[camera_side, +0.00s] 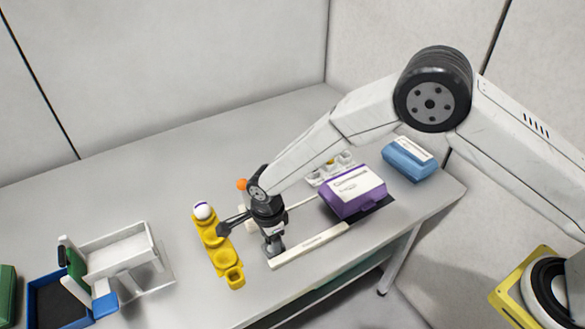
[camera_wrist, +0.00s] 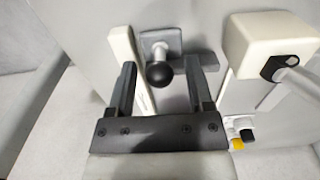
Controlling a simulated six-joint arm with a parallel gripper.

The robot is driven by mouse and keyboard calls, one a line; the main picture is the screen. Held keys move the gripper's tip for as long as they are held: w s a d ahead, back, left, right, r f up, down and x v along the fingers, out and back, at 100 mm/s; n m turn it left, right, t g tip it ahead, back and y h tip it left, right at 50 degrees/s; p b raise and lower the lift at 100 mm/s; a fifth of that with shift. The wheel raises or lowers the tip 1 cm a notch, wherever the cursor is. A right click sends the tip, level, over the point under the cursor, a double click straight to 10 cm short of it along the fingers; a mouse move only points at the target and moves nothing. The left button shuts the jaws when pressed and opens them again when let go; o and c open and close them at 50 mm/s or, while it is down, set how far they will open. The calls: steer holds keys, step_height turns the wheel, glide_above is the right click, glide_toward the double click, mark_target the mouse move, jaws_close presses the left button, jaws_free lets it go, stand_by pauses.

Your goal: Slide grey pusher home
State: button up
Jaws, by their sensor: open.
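The grey pusher (camera_wrist: 168,42) is a small grey plate with a stem and a black ball knob (camera_wrist: 159,74) in the wrist view. My gripper (camera_wrist: 162,66) is open, with one dark finger on each side of the knob in the picture. It does not touch the knob visibly; the depth between them is hard to tell. In the side view my gripper (camera_side: 270,236) points down over the grey pusher (camera_side: 274,248), at the left end of a labelled white rail (camera_side: 312,244). The arm partly hides the pusher there.
A purple carton (camera_side: 352,190) stands on a dark mat (camera_side: 380,204) at the right. A blue carton (camera_side: 408,162) is farther back. A white block (camera_wrist: 270,38) stands close right.

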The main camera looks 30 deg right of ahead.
steer(key=shift+r, duration=2.75)
step_height(320, 180, up, 9)
steer(key=shift+f, duration=0.15)
